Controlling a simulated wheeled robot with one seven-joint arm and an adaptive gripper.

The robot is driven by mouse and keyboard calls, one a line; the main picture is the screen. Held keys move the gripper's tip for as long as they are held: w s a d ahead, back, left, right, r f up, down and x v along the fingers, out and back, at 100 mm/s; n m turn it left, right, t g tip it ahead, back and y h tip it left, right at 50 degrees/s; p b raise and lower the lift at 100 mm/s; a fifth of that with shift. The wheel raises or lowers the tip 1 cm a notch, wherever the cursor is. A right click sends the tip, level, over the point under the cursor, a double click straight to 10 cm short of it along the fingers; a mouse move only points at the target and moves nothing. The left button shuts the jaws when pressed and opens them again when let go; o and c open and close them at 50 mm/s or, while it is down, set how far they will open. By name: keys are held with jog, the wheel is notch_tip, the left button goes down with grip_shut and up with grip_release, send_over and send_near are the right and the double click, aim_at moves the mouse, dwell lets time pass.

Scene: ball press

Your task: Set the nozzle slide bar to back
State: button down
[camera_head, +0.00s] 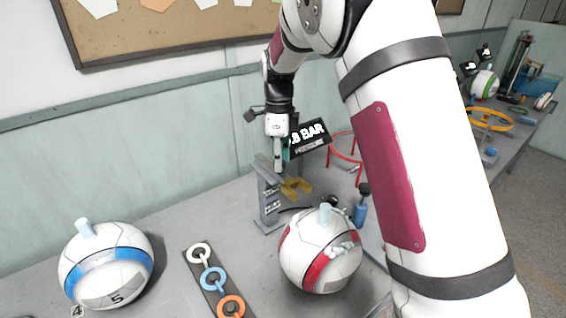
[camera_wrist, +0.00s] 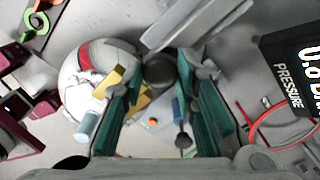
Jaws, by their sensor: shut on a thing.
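A grey stand (camera_head: 268,200) with yellow jaws (camera_head: 293,188) stands near the back of the table. The nozzle slide bar seems to be on this stand, though I cannot tell its exact position. My gripper (camera_head: 279,165) points down at the top of the stand. In the wrist view, the teal fingers of my gripper (camera_wrist: 160,74) are on either side of a dark round knob (camera_wrist: 158,68), shut on it. A grey bar (camera_wrist: 198,22) runs beside the knob, and the yellow jaws (camera_wrist: 118,82) show below. My arm hides part of the table in the head view.
A red and white ball (camera_head: 312,262) sits in front of the stand, and a blue and white ball (camera_head: 110,262) at left. A black pressure display (camera_head: 308,137) and red ring stand (camera_head: 345,148) are close behind. A plate with colored rings (camera_head: 212,280) lies between the balls.

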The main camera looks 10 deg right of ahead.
jog(key=shift+w+a+r, duration=0.1)
jog(key=shift+w, duration=0.15)
jog(key=c, duration=1.3)
grip_release()
jog(key=shift+w, duration=0.1)
notch_tip(320, 180, up, 12)
jog(key=shift+f, duration=0.1)
jog(key=shift+s, duration=0.2)
